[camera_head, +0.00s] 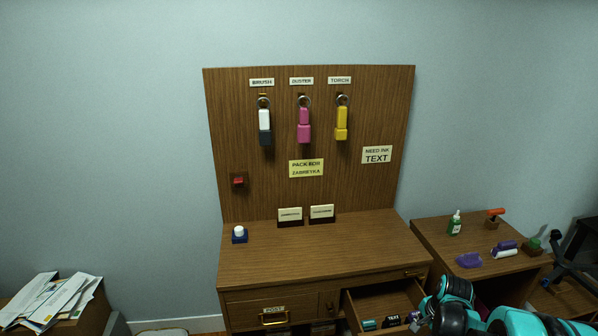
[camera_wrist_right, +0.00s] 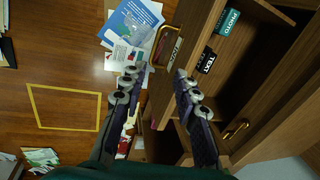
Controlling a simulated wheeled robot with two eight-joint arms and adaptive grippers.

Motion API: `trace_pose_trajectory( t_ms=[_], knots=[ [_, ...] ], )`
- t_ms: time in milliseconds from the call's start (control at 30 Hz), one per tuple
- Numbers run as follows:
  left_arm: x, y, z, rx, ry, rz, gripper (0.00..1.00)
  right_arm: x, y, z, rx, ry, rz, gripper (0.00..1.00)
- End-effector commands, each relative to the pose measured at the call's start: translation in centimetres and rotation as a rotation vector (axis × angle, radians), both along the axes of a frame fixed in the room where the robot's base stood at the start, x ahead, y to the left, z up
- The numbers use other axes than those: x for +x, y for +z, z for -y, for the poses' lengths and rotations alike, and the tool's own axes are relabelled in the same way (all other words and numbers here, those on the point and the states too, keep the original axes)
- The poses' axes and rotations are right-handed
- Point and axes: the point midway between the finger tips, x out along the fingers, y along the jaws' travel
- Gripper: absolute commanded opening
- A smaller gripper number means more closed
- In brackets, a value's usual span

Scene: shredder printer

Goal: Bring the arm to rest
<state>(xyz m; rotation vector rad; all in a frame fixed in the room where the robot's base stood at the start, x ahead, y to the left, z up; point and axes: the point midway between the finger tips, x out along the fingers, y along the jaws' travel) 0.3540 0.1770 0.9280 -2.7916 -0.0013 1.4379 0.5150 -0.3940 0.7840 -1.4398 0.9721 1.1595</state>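My right arm (camera_head: 510,318), teal and black, comes in at the lower right of the head view, beside the open drawer (camera_head: 362,301). Its gripper's fingers are not clear there. In the right wrist view my right gripper (camera_wrist_right: 155,78) has its two dark fingers well apart, with nothing between them. My left arm and gripper are not in view.
The drawer holds small boxes, including one marked PHOTO (camera_wrist_right: 228,22) and one marked TEXT (camera_wrist_right: 207,60). A side table (camera_head: 430,237) stands right.

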Motion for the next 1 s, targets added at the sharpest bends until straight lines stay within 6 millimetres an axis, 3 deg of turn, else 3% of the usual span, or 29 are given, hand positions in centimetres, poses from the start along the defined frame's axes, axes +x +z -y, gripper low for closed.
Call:
trace_pose_trajectory(
  t_ms=[200, 500, 800, 1000],
  knots=[
    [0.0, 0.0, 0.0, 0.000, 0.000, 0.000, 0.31, -2.3, 7.2, -6.9, -0.118, 0.323, 0.082, 0.30],
    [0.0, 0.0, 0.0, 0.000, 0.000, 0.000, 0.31, -8.6, 13.4, -15.3, -0.321, 0.797, 0.205, 0.30],
    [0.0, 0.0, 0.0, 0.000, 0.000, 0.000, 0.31, -14.7, 14.5, -20.5, -0.515, 1.185, 0.309, 0.30],
    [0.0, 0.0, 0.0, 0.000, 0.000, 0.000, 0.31, -16.1, 14.3, -21.4, -0.569, 1.280, 0.336, 0.30]
  ],
)
